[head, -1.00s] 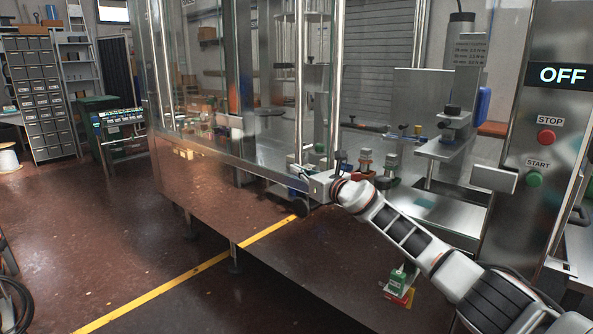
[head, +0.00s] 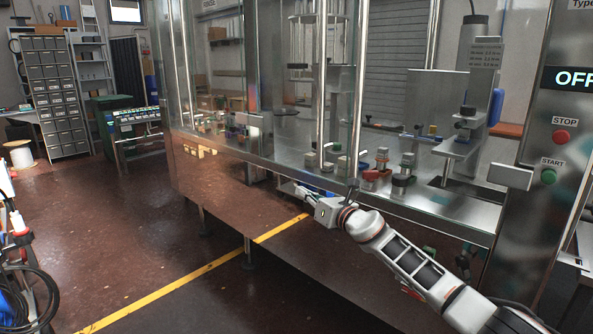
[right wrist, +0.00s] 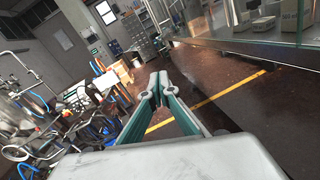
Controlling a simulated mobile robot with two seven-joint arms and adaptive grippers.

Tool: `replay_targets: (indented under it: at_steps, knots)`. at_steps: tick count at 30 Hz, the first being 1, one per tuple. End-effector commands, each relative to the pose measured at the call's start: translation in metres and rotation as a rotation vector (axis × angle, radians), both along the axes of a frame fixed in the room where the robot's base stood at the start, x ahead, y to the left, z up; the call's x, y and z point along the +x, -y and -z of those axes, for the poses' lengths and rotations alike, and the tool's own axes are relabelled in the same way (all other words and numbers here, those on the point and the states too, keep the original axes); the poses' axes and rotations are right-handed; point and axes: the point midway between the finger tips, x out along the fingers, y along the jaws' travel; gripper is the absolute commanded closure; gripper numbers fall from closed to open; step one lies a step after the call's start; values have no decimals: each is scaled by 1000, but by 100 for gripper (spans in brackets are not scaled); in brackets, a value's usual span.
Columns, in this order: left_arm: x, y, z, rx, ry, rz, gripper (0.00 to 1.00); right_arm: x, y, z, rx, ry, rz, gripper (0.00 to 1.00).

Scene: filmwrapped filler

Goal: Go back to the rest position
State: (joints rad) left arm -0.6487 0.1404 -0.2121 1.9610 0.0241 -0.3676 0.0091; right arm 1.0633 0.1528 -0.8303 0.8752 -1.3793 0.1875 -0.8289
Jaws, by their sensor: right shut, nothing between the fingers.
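My right arm comes in from the lower right in the head view and reaches in front of the machine's steel base. My right gripper (head: 302,191) is at its end, pointing left, just below the front edge of the machine's table. In the right wrist view the right gripper (right wrist: 157,85) shows its two green-lined fingers closed together at the tips, with nothing between them. Beyond the fingertips is open floor. My left gripper is not in view.
The glass-fronted filling machine (head: 240,178) stands close to my right arm. The control panel (head: 562,110) reads OFF, with red STOP and green START buttons. Drawer cabinets (head: 52,85) stand at the far left.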

Motion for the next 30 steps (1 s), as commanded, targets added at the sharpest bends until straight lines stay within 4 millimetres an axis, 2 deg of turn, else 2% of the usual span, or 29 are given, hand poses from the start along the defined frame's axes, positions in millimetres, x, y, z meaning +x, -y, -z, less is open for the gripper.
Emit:
replay_targets:
  at_steps: [1, 3, 6, 11, 20, 26, 30]
  knots:
    - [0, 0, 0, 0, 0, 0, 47, -15, -6, 31, 89, -66, -7, 100]
    - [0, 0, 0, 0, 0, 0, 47, -34, -10, 63, 226, -155, -6, 100]
    - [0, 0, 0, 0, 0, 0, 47, -63, -12, 104, 420, -282, 4, 100]
    - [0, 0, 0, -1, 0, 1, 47, -111, -4, 167, 724, -485, 51, 100]
    - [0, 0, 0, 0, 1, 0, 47, -214, 36, 273, 1272, -834, 221, 100]
    - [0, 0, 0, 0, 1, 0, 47, -295, 73, 334, 1620, -1027, 386, 100]
    - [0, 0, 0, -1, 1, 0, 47, -358, 100, 370, 1856, -1136, 519, 100]
